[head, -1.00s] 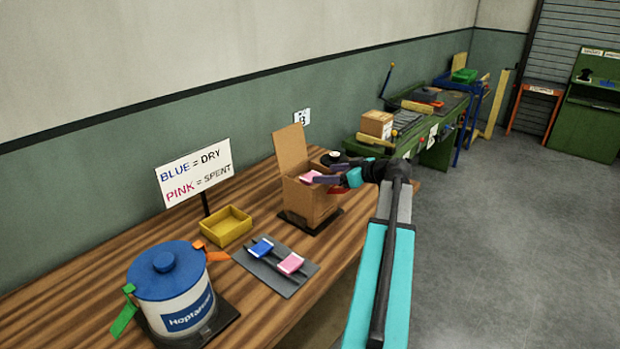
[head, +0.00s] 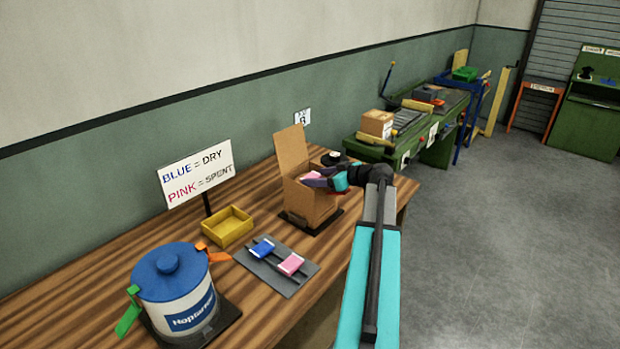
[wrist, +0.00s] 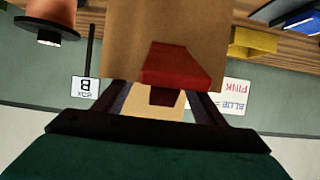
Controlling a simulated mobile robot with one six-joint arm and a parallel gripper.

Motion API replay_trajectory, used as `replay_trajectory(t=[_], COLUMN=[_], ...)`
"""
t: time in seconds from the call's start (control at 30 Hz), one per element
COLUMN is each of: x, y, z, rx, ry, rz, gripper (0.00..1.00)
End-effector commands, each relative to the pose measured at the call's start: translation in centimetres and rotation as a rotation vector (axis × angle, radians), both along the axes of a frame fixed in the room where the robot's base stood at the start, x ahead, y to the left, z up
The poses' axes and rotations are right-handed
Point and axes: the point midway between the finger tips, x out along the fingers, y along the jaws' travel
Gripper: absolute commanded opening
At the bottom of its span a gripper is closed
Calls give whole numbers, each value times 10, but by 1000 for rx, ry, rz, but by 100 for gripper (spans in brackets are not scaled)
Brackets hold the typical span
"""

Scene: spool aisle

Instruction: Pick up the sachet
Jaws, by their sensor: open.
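A pink sachet (head: 312,175) shows at the open top of the cardboard box (head: 309,205), partly hidden by my gripper. My gripper (head: 317,182) is at the box's top right side, its jaws open and close to this sachet. I cannot tell whether they touch it. In the wrist view, the box wall (wrist: 190,25) fills the upper middle and a dark red piece (wrist: 180,68) shows between the fingers. A blue sachet (head: 262,249) and another pink sachet (head: 290,264) lie on a grey plate (head: 285,282).
A sign (head: 197,173) reads blue is dry, pink is spent. A yellow tray (head: 228,226) stands left of the box. A blue-lidded canister (head: 178,295) stands at the front left of the wooden table. The box's raised flap (head: 291,150) stands at the back.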

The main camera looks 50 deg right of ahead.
Motion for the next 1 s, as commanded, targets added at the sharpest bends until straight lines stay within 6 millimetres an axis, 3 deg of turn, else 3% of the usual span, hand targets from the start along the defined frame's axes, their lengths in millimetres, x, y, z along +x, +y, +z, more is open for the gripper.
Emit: replay_trajectory(t=[0.2, 0.77, 0.97, 1.0], x=[18, 18, 18, 18], y=[1, 1, 0, 0], z=[-6, -7, -7, -7], rx=[0, -1, -1, -1], ry=[-1, -1, -1, -1], rz=[0, -2, -2, -2], gripper=[64, 64, 34, 33])
